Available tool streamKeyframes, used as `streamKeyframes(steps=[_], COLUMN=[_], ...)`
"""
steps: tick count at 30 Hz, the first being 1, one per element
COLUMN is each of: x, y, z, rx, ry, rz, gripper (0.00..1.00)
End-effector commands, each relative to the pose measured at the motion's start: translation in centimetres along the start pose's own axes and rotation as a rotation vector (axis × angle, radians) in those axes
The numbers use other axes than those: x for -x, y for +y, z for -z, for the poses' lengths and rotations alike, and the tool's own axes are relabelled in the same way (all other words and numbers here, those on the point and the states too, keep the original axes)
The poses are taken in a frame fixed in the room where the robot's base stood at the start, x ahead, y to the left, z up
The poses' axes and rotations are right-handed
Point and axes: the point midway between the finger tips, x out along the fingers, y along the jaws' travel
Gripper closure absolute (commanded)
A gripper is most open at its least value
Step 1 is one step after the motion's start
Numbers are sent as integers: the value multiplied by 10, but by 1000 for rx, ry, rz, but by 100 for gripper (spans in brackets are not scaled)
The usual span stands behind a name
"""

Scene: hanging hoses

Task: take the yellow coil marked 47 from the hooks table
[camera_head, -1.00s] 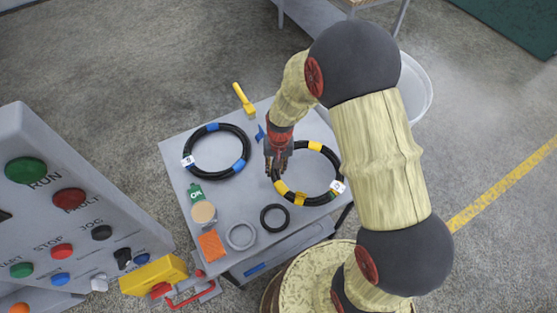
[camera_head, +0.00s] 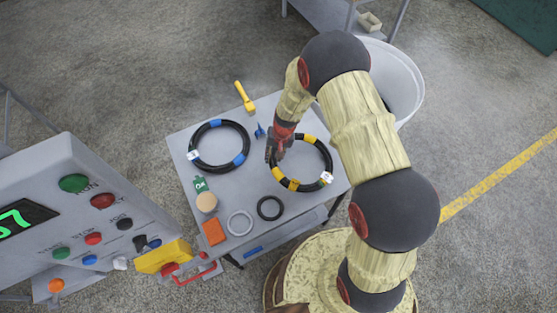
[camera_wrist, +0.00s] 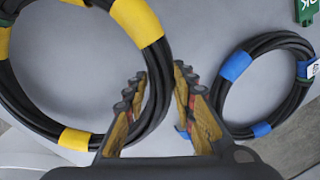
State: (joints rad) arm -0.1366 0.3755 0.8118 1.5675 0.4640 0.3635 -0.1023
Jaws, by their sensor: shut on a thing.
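The black hose coil with yellow bands (camera_head: 293,184) is at the right side of the grey table (camera_head: 255,190). Its white tag (camera_head: 326,178) is too small to read. My gripper (camera_head: 272,157) is at the coil's left side, coming down from above. In the wrist view the coil (camera_wrist: 75,139) fills the left, and its hose runs between my fingers (camera_wrist: 157,88), which are shut on it. The fingers hide part of the hose. I cannot tell whether the coil is clear of the tabletop.
A blue-banded coil (camera_head: 241,159) lies to the left on the table. Small black (camera_head: 270,217) and grey (camera_head: 239,233) rings, an orange block (camera_head: 213,231) and a green OK item (camera_head: 200,184) are near the front. A button panel (camera_head: 100,215) stands left; a white bin (camera_head: 405,85) is behind my arm.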

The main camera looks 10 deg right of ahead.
Motion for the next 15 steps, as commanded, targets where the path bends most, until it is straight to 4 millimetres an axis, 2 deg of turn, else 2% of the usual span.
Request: streamKeyframes(steps=[15], x=[4], y=[2], z=[1], rx=[33], ry=[-8], rz=[41], gripper=[100])
